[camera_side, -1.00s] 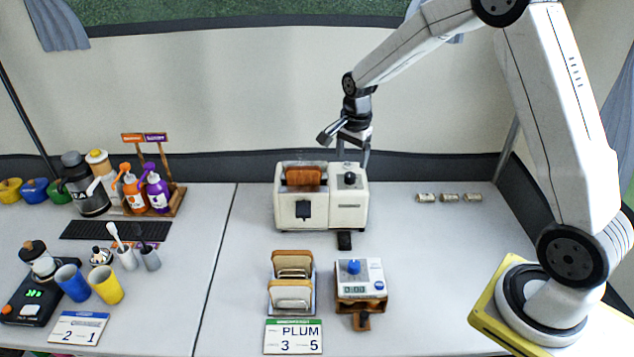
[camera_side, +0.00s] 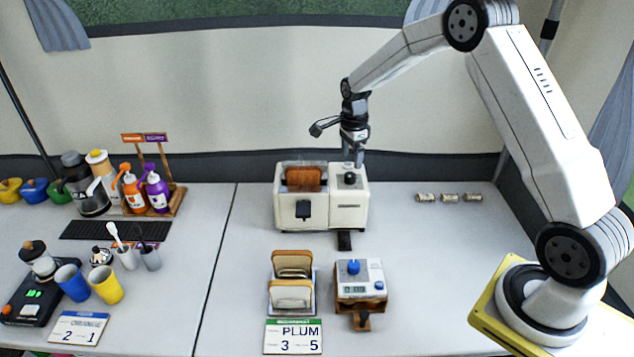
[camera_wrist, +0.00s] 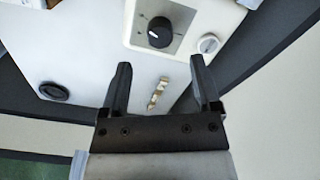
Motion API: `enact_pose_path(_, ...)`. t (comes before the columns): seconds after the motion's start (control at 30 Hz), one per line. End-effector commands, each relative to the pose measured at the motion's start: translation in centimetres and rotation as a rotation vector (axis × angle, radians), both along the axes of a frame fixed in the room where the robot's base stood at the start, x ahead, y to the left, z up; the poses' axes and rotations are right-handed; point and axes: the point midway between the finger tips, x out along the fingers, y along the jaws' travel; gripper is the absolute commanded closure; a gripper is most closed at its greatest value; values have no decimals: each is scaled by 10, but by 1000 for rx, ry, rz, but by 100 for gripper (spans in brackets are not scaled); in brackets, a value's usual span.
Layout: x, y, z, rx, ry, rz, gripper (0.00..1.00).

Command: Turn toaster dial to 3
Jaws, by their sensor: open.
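A white toaster (camera_side: 288,213) stands at the middle back of the right table, with browned bread in its slot (camera_side: 303,178). Its black dial (camera_side: 349,179) is on the top right of the toaster. In the wrist view the dial (camera_wrist: 160,32) is a round black knob with a white pointer line on a grey plate; the marks around it are too small to read. My gripper (camera_wrist: 162,75) is open and empty, pointing down. It is above and just behind the dial in the side view, apart from it. In the wrist view the dial lies beyond the fingertips.
A bread rack (camera_side: 291,285) and a small device with a blue knob (camera_side: 353,268) stand in front of the toaster. A sign reading PLUM 3 5 (camera_side: 293,337) is at the front. Several small cylinders (camera_side: 449,198) lie to the right, with clear table around them.

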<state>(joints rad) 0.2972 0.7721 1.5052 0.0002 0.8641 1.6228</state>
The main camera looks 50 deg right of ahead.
Motion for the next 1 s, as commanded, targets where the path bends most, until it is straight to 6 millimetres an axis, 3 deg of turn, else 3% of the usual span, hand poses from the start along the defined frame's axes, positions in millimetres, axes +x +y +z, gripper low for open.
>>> enact_pose_path(0.4,0,0,-48,0,1,1,20)
enact_pose_path(0.83,0,0,-57,1,0,1,20)
enact_pose_path(0.87,0,0,-56,1,0,1,26)
enact_pose_path(1.0,0,0,-56,1,0,1,71)
